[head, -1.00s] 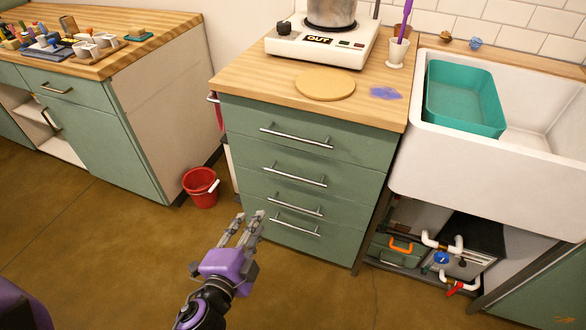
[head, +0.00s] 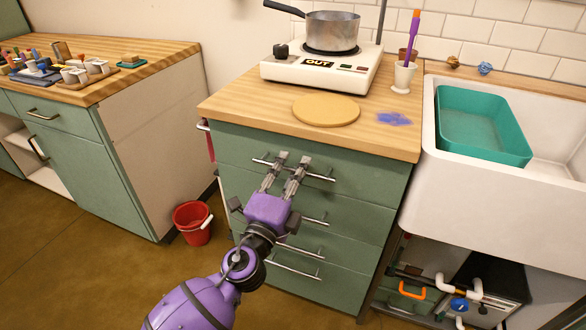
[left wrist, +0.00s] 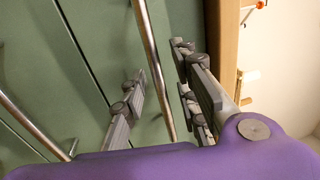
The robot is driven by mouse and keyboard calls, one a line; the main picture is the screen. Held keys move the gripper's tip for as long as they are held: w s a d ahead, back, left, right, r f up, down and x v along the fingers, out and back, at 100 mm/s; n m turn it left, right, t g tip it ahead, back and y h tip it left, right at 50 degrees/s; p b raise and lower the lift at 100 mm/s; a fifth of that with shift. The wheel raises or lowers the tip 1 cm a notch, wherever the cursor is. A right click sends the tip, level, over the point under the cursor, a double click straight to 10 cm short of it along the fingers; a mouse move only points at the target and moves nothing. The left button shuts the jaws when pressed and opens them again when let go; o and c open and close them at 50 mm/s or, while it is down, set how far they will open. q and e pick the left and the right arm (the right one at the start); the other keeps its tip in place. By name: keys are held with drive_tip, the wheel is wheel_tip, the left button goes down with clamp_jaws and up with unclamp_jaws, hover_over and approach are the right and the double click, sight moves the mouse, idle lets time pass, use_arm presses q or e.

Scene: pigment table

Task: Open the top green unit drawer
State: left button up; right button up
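The green drawer unit has several stacked drawers with silver bar handles. Its top drawer (head: 365,177) is flush with the unit, so it looks closed. My left gripper (head: 292,160) is in front of this drawer at its handle (head: 322,177). In the left wrist view, the handle bar (left wrist: 152,55) runs between the two separated fingers of the left gripper (left wrist: 160,88), with gaps on both sides. The left gripper is open and holds nothing. Its fingers hide part of the handle in the head view. My right gripper is not in view.
The wooden top (head: 240,105) carries a hot plate (head: 320,73) with a pot (head: 335,30), a round board (head: 326,110) and a cup (head: 403,77). A sink (head: 440,190) adjoins on the right. A red bucket (head: 192,223) stands on the floor at left.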

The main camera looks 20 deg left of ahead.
use_arm(q)
drive_tip(key=shift+w, duration=0.2)
drive_tip(key=shift+c, duration=0.4)
clamp_jaws()
